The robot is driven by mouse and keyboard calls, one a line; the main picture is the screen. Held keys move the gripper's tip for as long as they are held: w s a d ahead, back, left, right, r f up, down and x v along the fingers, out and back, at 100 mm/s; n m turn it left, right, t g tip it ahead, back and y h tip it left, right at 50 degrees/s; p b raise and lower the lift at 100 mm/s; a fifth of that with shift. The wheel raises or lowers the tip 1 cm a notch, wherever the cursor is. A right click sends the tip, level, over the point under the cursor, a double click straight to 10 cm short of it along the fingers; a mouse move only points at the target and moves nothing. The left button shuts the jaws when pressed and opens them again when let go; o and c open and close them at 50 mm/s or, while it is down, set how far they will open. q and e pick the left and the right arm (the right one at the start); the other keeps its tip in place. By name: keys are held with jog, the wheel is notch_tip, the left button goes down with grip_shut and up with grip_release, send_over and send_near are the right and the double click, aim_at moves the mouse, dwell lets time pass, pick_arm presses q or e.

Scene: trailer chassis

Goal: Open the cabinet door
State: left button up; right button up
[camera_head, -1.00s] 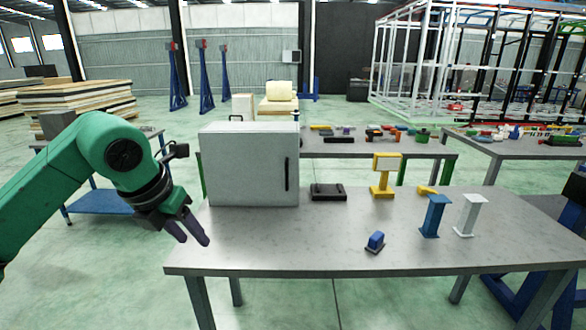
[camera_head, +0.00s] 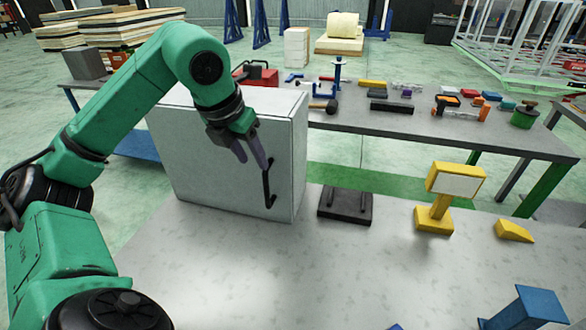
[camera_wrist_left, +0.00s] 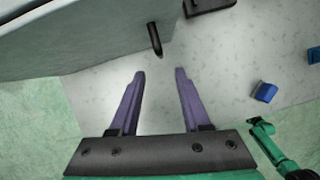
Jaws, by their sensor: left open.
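The cabinet (camera_head: 225,150) is a pale grey box standing on the near table, and its door looks shut. A black upright bar handle (camera_head: 269,187) is on the door's right side; it also shows in the wrist view (camera_wrist_left: 155,40), with the cabinet's pale face (camera_wrist_left: 80,35) at upper left. My left gripper (camera_head: 254,157) is open and empty, in front of the door by the handle's upper end. In the wrist view its two purple fingers (camera_wrist_left: 160,75) are apart, and the handle lies beyond their tips, roughly between them. My right gripper is too small to read.
A black tray-like block (camera_head: 345,205) sits just right of the cabinet. A yellow stand (camera_head: 434,218) and a yellow wedge (camera_head: 513,230) are farther right, and a blue stand (camera_head: 530,308) is nearer. The tabletop in front of the cabinet is clear.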

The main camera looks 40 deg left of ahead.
aim_at(265, 188)
pick_arm(q)
jog(key=b+x, duration=0.1)
jog(key=x, duration=0.7)
jog(key=b+x, duration=0.1)
jog(key=x, duration=0.4)
jog(key=shift+s+f+b, duration=0.1)
jog(key=shift+s+b, duration=0.2)
jog(key=shift+s, duration=0.1)
jog(key=shift+f, duration=0.35)
pick_arm(e)
jog(key=shift+s+d+f, duration=0.1)
jog(key=shift+s+f, duration=0.3)
jog(key=shift+f, duration=0.25)
jog(key=shift+s+f, duration=0.35)
jog(key=shift+f, duration=0.25)
pick_arm(q)
jog(key=shift+w, duration=0.1)
grip_shut()
pick_arm(e)
jog(key=shift+s, duration=0.15)
